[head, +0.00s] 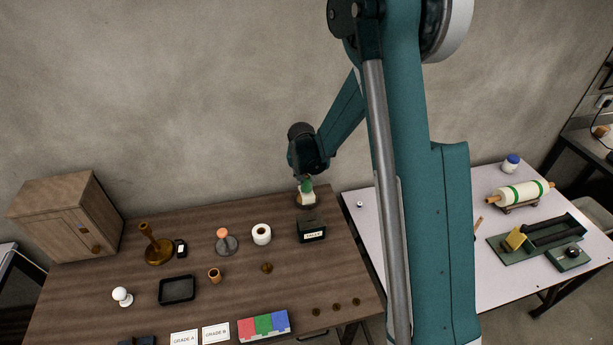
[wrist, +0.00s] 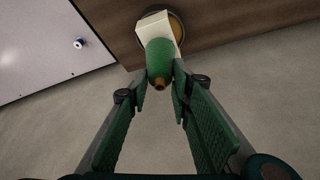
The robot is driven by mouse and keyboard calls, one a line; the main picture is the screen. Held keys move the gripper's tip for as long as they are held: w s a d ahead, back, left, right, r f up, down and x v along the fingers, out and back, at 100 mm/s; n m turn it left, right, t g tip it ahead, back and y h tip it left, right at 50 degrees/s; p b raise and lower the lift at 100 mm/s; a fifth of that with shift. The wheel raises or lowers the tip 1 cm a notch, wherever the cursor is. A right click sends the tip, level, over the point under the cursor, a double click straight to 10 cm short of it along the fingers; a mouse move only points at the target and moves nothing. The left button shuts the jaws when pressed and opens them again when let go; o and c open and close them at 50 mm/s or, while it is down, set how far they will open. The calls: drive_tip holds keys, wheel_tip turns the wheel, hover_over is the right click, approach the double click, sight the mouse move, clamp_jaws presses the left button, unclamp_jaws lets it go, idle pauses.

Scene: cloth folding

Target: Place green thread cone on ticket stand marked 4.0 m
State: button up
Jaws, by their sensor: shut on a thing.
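The green thread cone (wrist: 160,58) is between the fingertips of my gripper (wrist: 160,84), which is shut on it. Its brown tip points toward the wrist camera. In the head view the green cone (head: 306,186) shows just below my gripper (head: 307,176), at the back right of the brown table. Directly beyond the cone is a ticket stand with a white card (wrist: 152,25) and a round brown base (wrist: 178,28). The stand (head: 306,200) also shows in the head view. Its marking is not readable, and I cannot tell whether the cone touches it.
A black labelled box (head: 312,232) stands just in front of the stand. A white roll (head: 261,234) and an orange-topped item (head: 224,240) are to the left. The brown table's (head: 210,310) back edge is close. A white table (head: 480,265) adjoins on the right.

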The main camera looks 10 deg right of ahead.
drive_tip(key=shift+f, duration=0.2)
drive_tip(key=o, duration=1.2)
drive_tip(key=shift+r, duration=0.2)
drive_tip(key=v, duration=1.2)
drive_tip(key=shift+s+f, duration=0.1)
drive_tip(key=shift+s, duration=0.05)
idle(0.4)
